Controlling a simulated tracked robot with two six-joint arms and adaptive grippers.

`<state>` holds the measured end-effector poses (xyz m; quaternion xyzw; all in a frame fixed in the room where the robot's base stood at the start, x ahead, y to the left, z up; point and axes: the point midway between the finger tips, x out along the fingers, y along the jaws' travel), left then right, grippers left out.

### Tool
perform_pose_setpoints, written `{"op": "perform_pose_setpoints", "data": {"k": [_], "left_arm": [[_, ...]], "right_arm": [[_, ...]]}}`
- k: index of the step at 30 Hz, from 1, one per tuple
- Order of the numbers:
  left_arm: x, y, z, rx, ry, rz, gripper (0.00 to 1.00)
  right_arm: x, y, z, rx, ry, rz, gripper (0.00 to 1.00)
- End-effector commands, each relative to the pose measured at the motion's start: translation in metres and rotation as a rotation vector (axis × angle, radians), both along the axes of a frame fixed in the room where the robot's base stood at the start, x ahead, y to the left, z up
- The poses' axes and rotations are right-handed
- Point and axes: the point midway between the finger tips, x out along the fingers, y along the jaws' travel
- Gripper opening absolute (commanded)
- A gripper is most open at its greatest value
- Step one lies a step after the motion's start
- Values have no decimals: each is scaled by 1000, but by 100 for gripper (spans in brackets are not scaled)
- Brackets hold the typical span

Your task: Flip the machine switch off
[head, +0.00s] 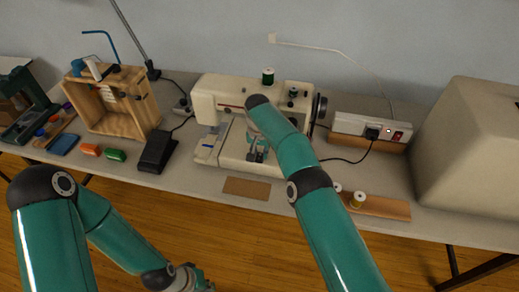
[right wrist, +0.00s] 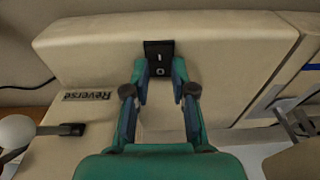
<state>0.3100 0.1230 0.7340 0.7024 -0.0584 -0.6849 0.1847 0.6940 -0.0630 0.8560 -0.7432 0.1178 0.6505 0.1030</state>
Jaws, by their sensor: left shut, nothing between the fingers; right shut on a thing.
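The white sewing machine (head: 222,88) stands on the table against the wall. Its black rocker switch (right wrist: 159,52), marked I and O, is near the top middle of the right wrist view. My right gripper (head: 255,154) is down at the machine's front, partly hidden by my own arm in the head view. In the right wrist view its two fingers (right wrist: 160,88) stand on either side of the switch's lower part, shut on it. Which way the rocker is pressed is hard to tell. My left gripper (head: 196,283) is shut and empty, low at the bottom edge of the head view.
A power strip (head: 362,128) with a red switch lies right of the machine, beside a large beige cover (head: 470,150). A black foot pedal (head: 157,151) and a wooden crate (head: 120,118) stand left. A brown card (head: 247,188) lies in front.

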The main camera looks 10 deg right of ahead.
Motion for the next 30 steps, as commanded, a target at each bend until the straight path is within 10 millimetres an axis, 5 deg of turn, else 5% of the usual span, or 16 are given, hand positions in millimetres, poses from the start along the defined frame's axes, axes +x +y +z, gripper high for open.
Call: {"op": "perform_pose_setpoints", "data": {"k": [7, 8, 12, 23, 30], "left_arm": [[0, 0, 0, 0, 0, 0, 0], [0, 0, 0, 0, 0, 0, 0], [0, 0, 0, 0, 0, 0, 0], [0, 0, 0, 0, 0, 0, 0], [0, 0, 0, 0, 0, 0, 0]], "right_arm": [[2, -1, 3, 1, -8, -2, 0], [2, -1, 3, 0, -7, -2, 30], [1, 0, 2, 0, -5, -1, 50], [0, 1, 5, 0, -2, 1, 50], [-4, 2, 36, 1, -3, 1, 50]]}}
